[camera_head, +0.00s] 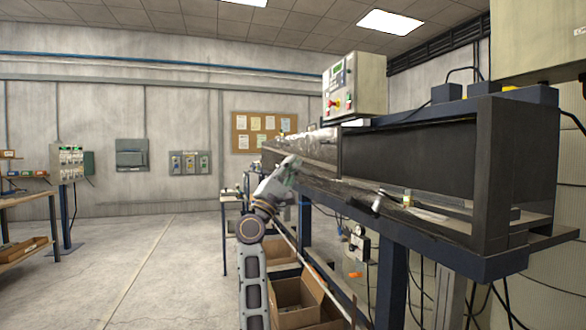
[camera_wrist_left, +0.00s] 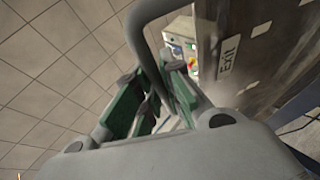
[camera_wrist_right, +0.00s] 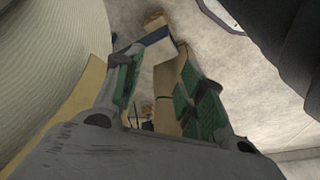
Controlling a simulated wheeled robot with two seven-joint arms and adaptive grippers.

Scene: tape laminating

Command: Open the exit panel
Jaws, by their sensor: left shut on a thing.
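The exit panel (camera_wrist_left: 238,65) shows in the left wrist view as a dark, worn plate with an EXIT label. A grey curved handle (camera_wrist_left: 138,35) stands in front of it and runs down between the fingers of my left gripper (camera_wrist_left: 150,95). The left gripper is shut on this handle. In the head view the left gripper (camera_head: 290,163) is at the far part of the long dark machine's front, and it hides the handle there. My right gripper (camera_wrist_right: 160,85) shows only in its own wrist view, with its green-padded fingers apart and nothing between them.
The machine (camera_head: 500,160) fills the right side, with a control box (camera_head: 354,84) on top. Cardboard boxes (camera_head: 290,296) stand below it; cardboard also shows beyond the right fingers. A table (camera_head: 30,195) is at the left. The floor between is clear.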

